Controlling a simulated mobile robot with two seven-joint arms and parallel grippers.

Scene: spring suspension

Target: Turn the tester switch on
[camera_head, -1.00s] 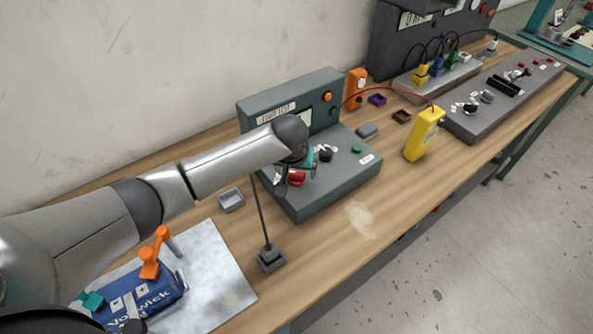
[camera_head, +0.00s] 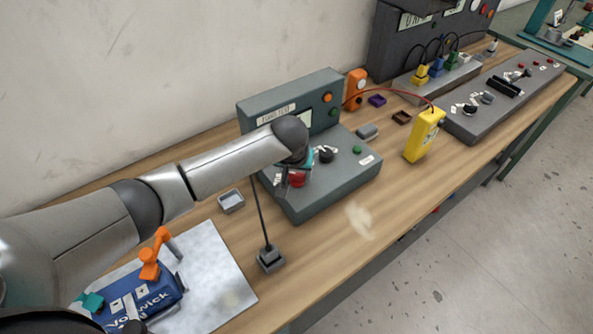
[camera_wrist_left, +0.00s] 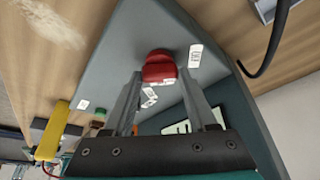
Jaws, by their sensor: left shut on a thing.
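The tester (camera_head: 338,186) is a grey-green console with a raised back panel and a sloping front, standing mid-bench in the head view. Its red rotary switch (camera_head: 297,180) is at the left of the sloping front, partly hidden by my gripper. In the left wrist view the red switch (camera_wrist_left: 159,66) sits between my fingertips, with small white labels beside it. My left gripper (camera_head: 291,179) reaches down over it and is shut on it; its two fingers also show in the wrist view (camera_wrist_left: 160,78). My right gripper is not in view.
A black knob (camera_head: 326,154) and green button (camera_head: 357,149) sit right of the switch. A thin rod on a dark base (camera_head: 270,259) stands in front. A small grey tray (camera_head: 232,202) lies to the left; a yellow meter (camera_head: 424,136) stands to the right.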

